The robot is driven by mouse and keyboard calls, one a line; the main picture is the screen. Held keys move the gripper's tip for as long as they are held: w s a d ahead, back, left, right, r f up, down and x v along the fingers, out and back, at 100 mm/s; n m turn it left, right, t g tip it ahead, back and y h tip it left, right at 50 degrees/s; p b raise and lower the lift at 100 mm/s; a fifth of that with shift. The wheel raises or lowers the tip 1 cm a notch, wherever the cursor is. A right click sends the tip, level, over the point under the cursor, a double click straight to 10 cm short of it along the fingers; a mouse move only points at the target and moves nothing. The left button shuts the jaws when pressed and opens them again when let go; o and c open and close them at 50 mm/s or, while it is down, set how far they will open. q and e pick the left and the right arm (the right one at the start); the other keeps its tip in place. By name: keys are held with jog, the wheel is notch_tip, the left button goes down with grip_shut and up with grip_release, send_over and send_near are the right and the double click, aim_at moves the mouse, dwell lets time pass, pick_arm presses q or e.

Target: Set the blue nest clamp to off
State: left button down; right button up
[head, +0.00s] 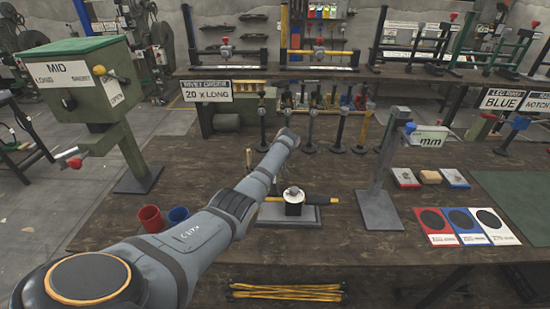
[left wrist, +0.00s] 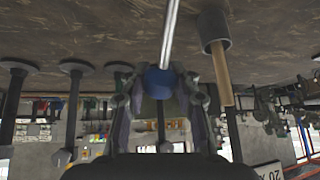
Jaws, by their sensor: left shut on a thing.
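A blue ball knob (left wrist: 158,82) on a bright metal rod (left wrist: 168,35) shows in the left wrist view, which looks upside down. The two fingers of my left gripper (left wrist: 160,95) are on either side of the knob and shut on it. In the head view my left arm reaches from the lower left to the middle of the table and covers the gripper. The knob and its rod cannot be made out there. What the rod is fixed to is out of sight in the wrist view. My right gripper is not in view.
A row of upright posts (head: 338,130) stands behind my left wrist. A grey stand (head: 383,180) rises to the right.

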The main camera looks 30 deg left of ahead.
pick_arm(q)
jog(key=shift+w+a+f, duration=0.1)
jog(key=shift+w+f, duration=0.05)
jog(key=shift+f, duration=0.1)
dwell(0.3)
jog(key=c, duration=1)
grip_release()
jog(key=shift+r, duration=0.2)
jog(key=v, duration=1.1)
jog(key=shift+d+r, duration=0.2)
jog(key=shift+d, duration=0.1)
